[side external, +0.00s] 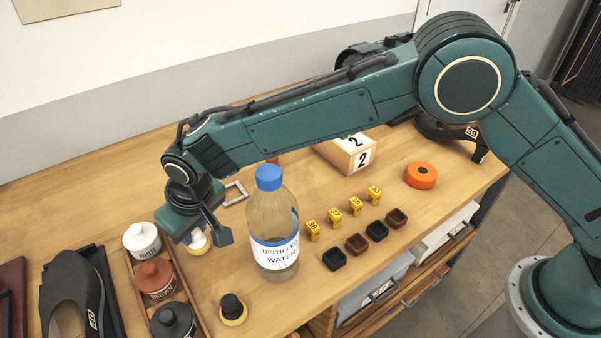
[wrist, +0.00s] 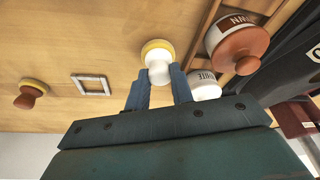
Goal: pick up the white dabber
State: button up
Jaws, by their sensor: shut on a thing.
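The white dabber (wrist: 158,62) has a white knob and a yellow pad. In the wrist view its knob is between the fingertips of my gripper (wrist: 160,80), which is shut on it. In the side view the dabber (side external: 197,241) is partly hidden by my gripper (side external: 207,234), just left of the water bottle. I cannot tell for sure whether its pad touches the table. A black dabber (side external: 232,309) stands on a yellow pad nearer the front. A brown dabber (wrist: 29,97) stands apart at the left in the wrist view.
The tall distilled water bottle (side external: 273,225) stands close to the right of my gripper. A tray with white (side external: 142,240), brown (side external: 156,280) and black (side external: 172,322) jars is close on the left. A metal square frame (wrist: 91,85) lies behind. Small dark trays (side external: 357,243) and yellow markers (side external: 334,215) are further right.

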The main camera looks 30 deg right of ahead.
aim_at(195, 232)
notch_tip(195, 232, up, 19)
dwell(0.5)
jog(key=shift+f, duration=0.1)
dwell(0.4)
